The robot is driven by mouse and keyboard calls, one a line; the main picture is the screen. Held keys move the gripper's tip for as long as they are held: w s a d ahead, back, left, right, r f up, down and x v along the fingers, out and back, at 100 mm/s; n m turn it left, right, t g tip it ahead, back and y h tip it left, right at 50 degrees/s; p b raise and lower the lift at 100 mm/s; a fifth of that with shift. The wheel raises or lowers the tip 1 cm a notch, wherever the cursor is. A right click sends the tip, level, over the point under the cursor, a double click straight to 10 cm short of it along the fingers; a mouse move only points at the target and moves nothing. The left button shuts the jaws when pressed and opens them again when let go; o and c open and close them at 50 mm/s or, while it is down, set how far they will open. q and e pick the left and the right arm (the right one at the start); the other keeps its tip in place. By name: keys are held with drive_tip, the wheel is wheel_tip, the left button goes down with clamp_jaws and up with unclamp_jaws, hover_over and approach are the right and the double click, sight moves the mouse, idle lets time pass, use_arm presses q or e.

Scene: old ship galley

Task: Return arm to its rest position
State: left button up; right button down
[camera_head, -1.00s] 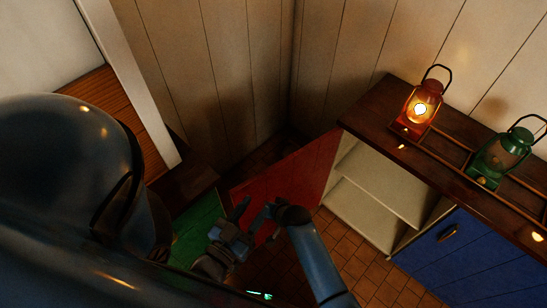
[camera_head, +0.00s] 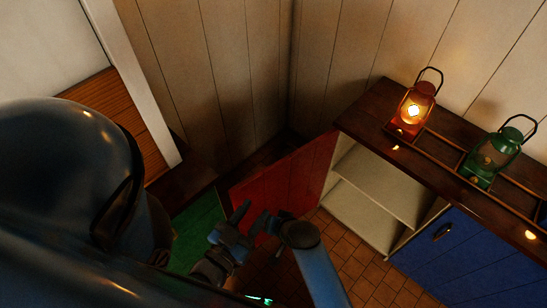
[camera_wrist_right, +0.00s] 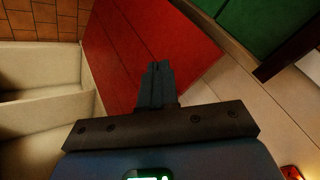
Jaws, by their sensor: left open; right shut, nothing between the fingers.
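The red door (camera_head: 292,172) stands open beside an empty cupboard with a cream shelf (camera_head: 378,185). A blue door (camera_head: 470,262) is shut at right. A lit red lantern (camera_head: 413,110) and a green lantern (camera_head: 490,157) stand on the counter. A green panel (camera_head: 196,232) lies left.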

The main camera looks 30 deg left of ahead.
drive_tip(key=shift+r, duration=0.2)
drive_tip(key=w+a+r+n+t+y, duration=0.2)
drive_tip(key=w+r+t+y, duration=0.2)
drive_tip(key=r, duration=0.5)
drive_tip(key=w+d+r+t, duration=0.1)
drive_tip(key=d+r+t, duration=0.2)
drive_tip(key=d, duration=0.4)
drive_tip(key=w+d+r+t, duration=0.2)
drive_tip(key=d+t, duration=0.1)
drive_tip(key=d, duration=0.3)
drive_tip(key=s+d+r+m+t+h, duration=0.1)
drive_tip(key=s+d+m+h, duration=0.1)
drive_tip(key=d, duration=0.8)
drive_tip(key=s+d+r+m+t+h, duration=0.1)
drive_tip(key=s+d+h, duration=0.4)
drive_tip(key=d, duration=0.5)
drive_tip(key=s+d+r+m+t+h, duration=0.1)
drive_tip(key=s+d+m+t+h, duration=0.1)
drive_tip(key=s+d, duration=0.5)
drive_tip(key=d+m+h, duration=0.1)
drive_tip(key=d, duration=0.2)
drive_tip(key=shift+s+d+r+t+h, duration=0.15)
drive_tip(key=shift+d+r+t+h, duration=0.2)
drive_tip(key=shift+t+h, duration=0.05)
